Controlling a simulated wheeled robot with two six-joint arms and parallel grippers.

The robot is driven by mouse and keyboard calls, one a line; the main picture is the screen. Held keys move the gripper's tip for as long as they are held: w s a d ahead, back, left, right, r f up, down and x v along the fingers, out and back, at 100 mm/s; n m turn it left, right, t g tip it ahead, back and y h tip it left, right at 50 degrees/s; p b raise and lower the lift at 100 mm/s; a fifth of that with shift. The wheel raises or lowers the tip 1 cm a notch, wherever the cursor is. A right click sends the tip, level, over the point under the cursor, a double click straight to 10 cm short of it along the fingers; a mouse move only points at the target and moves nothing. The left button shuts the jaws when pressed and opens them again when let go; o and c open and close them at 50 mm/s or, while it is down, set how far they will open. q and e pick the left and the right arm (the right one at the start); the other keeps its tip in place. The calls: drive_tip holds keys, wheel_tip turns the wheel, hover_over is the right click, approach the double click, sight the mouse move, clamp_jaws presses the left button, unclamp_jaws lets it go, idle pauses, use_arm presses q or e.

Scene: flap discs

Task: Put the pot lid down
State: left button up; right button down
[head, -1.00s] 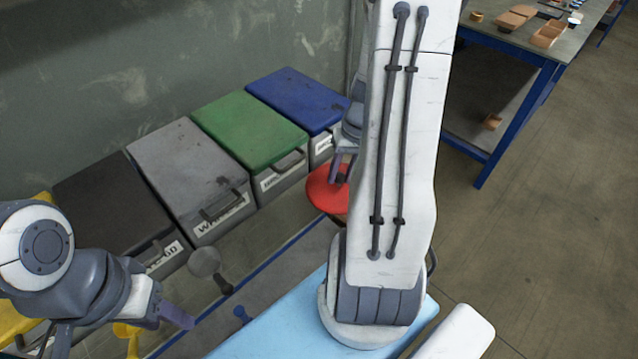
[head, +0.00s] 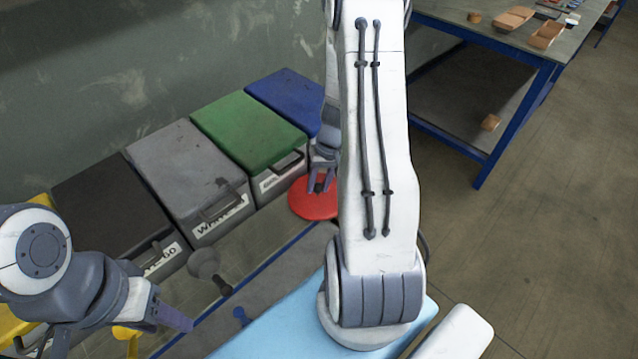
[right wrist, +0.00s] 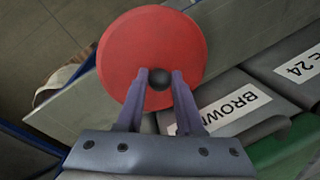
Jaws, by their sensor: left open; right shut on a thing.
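The pot lid is a round red disc (head: 309,203) with a small dark knob (right wrist: 159,76). In the head view it is partly hidden by my right arm and gripper. My right gripper (head: 319,183) is shut on the lid's knob; the right wrist view shows the two fingers (right wrist: 158,88) on either side of it. Whether the lid touches the surface below it, I cannot tell. My left gripper (head: 160,330) is open at the lower left, away from the lid, and partly cut off by the frame.
Lidded bins in black (head: 105,205), grey (head: 185,165), green (head: 250,130) and blue (head: 285,98) line the wall. A light blue surface (head: 265,330) lies in front. A table (head: 500,45) with small items stands at the back right.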

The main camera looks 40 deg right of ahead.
sight(327, 194)
drive_tip(key=shift+f, duration=0.2)
drive_tip(key=c, duration=0.5)
unclamp_jaws()
drive_tip(key=shift+c, duration=0.2)
drive_tip(key=shift+r, duration=0.1)
drive_tip(key=shift+r, duration=0.45)
wheel_tip(327, 194, up, 11)
drive_tip(key=s+d+p, duration=0.1)
drive_tip(key=d, duration=0.1)
